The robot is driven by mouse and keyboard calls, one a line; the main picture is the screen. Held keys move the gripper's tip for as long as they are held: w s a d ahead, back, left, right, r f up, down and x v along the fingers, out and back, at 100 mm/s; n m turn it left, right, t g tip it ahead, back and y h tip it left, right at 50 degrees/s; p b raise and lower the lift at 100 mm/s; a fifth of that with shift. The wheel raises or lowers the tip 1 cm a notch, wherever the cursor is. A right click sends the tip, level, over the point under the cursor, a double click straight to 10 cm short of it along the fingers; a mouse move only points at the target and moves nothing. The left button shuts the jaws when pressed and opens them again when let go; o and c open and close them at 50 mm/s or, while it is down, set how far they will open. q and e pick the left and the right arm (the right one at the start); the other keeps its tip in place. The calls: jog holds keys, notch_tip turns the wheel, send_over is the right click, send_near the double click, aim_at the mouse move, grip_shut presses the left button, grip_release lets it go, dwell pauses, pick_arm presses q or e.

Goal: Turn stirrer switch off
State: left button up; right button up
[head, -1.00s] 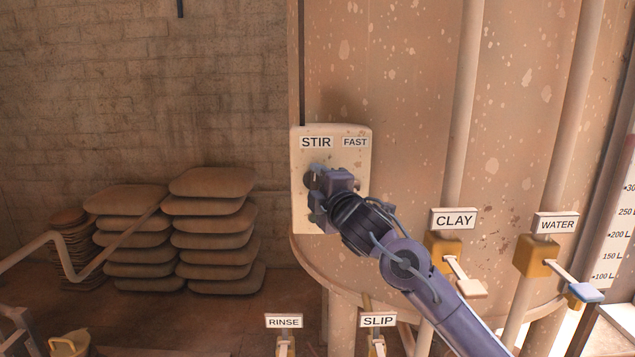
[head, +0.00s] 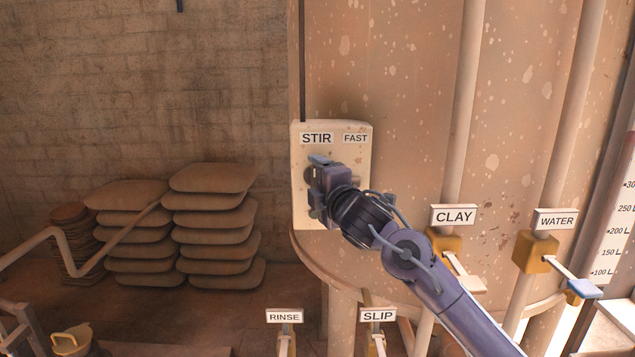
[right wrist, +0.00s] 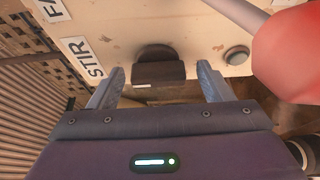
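The pale STIR panel (head: 357,159) is fixed to the big tank. My right gripper (head: 318,186) is at the panel below the STIR label and hides most of the switch. In the right wrist view, the dark stirrer switch knob (right wrist: 158,73) lies between the two fingers of my right gripper (right wrist: 160,85). The fingers are spread, with a narrow gap showing on each side of the knob. I cannot tell the switch's setting. My left gripper is not in view.
A round grey button (right wrist: 237,55) and a large red object (right wrist: 290,55) are to the right in the wrist view. CLAY (head: 454,215) and WATER (head: 556,219) valves are right of the panel. RINSE (head: 284,316) and SLIP (head: 377,315) labels are below. Stacked sacks (head: 212,225) stand left.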

jog(key=shift+s, duration=0.1)
jog(key=b+v, duration=0.3)
jog(key=v, duration=0.4)
jog(key=shift+s, duration=0.3)
jog(key=shift+d, duration=0.15)
